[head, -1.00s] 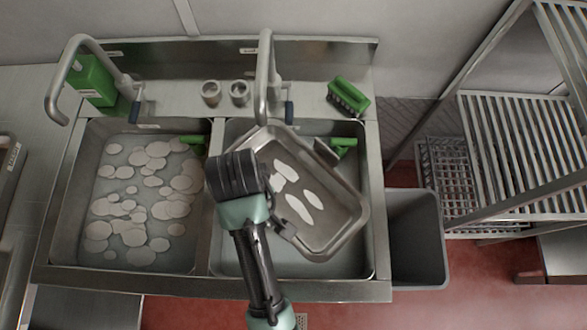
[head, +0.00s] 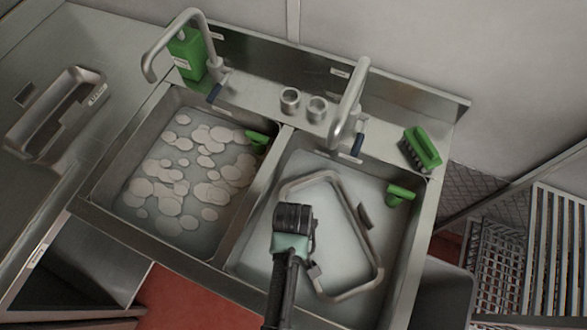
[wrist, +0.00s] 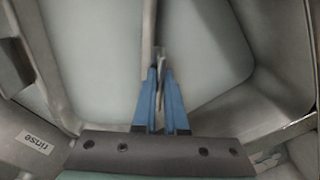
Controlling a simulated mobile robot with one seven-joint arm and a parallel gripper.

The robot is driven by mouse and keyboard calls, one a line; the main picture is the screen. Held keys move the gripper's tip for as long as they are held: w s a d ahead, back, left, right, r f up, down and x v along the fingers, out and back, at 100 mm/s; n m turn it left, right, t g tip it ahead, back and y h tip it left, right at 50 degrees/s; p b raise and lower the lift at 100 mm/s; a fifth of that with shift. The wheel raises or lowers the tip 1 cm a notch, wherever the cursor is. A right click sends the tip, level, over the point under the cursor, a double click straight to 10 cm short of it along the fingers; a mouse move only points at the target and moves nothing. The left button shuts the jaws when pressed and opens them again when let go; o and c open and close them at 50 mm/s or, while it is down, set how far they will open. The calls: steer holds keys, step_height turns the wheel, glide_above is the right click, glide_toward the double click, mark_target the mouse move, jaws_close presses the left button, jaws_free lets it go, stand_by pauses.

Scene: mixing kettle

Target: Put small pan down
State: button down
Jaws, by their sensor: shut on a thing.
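The small metal pan (head: 375,262) sits low in the right sink basin. Its rim shows as an angular outline, with the same pale water colour inside and around it. I cannot tell whether it touches the basin floor. My gripper (head: 313,270) is at the pan's near left side, partly hidden by my wrist. In the wrist view, the blue fingers of my gripper (wrist: 160,90) are shut on the rim of the pan (wrist: 149,35).
The left basin (head: 115,165) holds water with several white foam patches. Two taps (head: 352,95) arch over the basins.

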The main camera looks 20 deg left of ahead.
steer(key=shift+f, duration=2.25)
steer(key=shift+f+b, duration=0.2)
steer(key=shift+b, duration=0.15)
steer(key=c, duration=1)
jaws_free()
steer(key=shift+o, duration=0.2)
steer(key=shift+r, duration=0.1)
step_height(320, 180, up, 12)
steer(key=shift+r+p, duration=0.1)
steer(key=shift+p, duration=0.45)
